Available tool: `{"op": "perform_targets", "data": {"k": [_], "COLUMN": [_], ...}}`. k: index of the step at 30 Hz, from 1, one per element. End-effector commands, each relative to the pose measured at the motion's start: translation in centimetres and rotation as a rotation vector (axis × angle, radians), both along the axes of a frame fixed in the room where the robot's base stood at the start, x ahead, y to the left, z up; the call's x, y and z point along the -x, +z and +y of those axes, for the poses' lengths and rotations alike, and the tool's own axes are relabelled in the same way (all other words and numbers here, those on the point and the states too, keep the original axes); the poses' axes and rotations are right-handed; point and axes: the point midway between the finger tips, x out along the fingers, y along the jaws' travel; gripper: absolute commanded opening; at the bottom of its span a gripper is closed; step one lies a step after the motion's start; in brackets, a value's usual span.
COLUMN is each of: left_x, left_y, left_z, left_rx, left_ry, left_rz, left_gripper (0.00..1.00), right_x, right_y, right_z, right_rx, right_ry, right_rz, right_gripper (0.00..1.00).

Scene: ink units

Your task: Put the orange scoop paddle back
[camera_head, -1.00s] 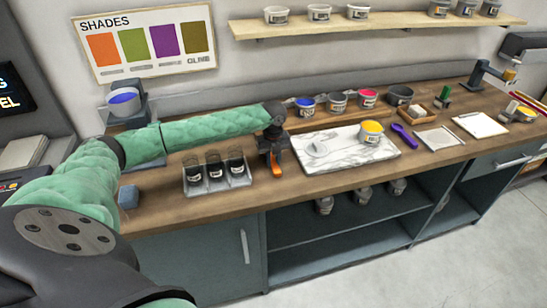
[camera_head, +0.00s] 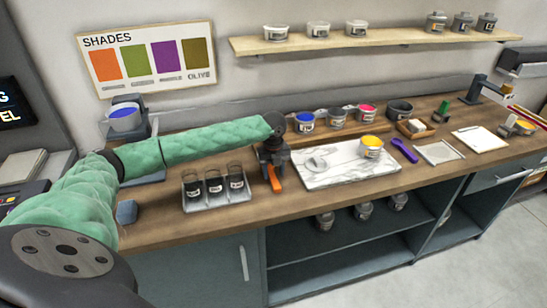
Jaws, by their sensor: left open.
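The orange scoop paddle (camera_head: 276,180) shows as a short orange piece near the front of the wooden worktop, just left of the marble slab (camera_head: 325,182). My left gripper (camera_head: 272,160) points down right over it, with its jaws open. The gripper hides the paddle's far part, so I cannot tell whether they touch. A purple paddle (camera_head: 404,150) lies on the worktop right of the slab. My right gripper is not in view.
A clear rack of dark jars (camera_head: 215,187) stands left of the gripper. A yellow tub (camera_head: 371,148) sits on the slab. Blue (camera_head: 304,123), grey (camera_head: 337,119) and red (camera_head: 367,115) tubs stand behind it. The worktop (camera_head: 180,228) is bare along its front edge.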

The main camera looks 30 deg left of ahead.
Motion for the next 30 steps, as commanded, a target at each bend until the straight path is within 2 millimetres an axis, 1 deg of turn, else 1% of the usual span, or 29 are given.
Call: {"op": "perform_targets", "data": {"k": [1, 5, 12, 18, 24, 30], "left_x": [-0.1, -0.1, -0.2, -0.2, -0.1, -0.1], "left_y": [0.5, 2.5, 6.5, 9.0, 10.2, 10.3], "left_z": [0.0, 0.0, 0.1, 0.1, 0.1, 0.1], "left_rx": [0.000, 0.000, -0.001, 0.000, 0.001, 0.001], "left_ry": [0.000, 0.000, 0.000, 0.001, 0.001, 0.001], "left_rz": [-0.004, -0.004, -0.003, -0.003, -0.001, -0.001], "left_gripper": [0.44, 0.44, 0.44, 0.44, 0.44, 0.44], "right_x": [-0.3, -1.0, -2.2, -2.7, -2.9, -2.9], "right_y": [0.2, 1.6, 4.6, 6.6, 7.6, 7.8], "right_z": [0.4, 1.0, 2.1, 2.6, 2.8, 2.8], "right_rx": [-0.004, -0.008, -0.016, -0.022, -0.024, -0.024], "right_ry": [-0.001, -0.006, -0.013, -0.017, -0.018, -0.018], "right_rz": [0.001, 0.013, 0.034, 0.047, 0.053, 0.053], "right_gripper": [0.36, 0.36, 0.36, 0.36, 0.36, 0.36]}}
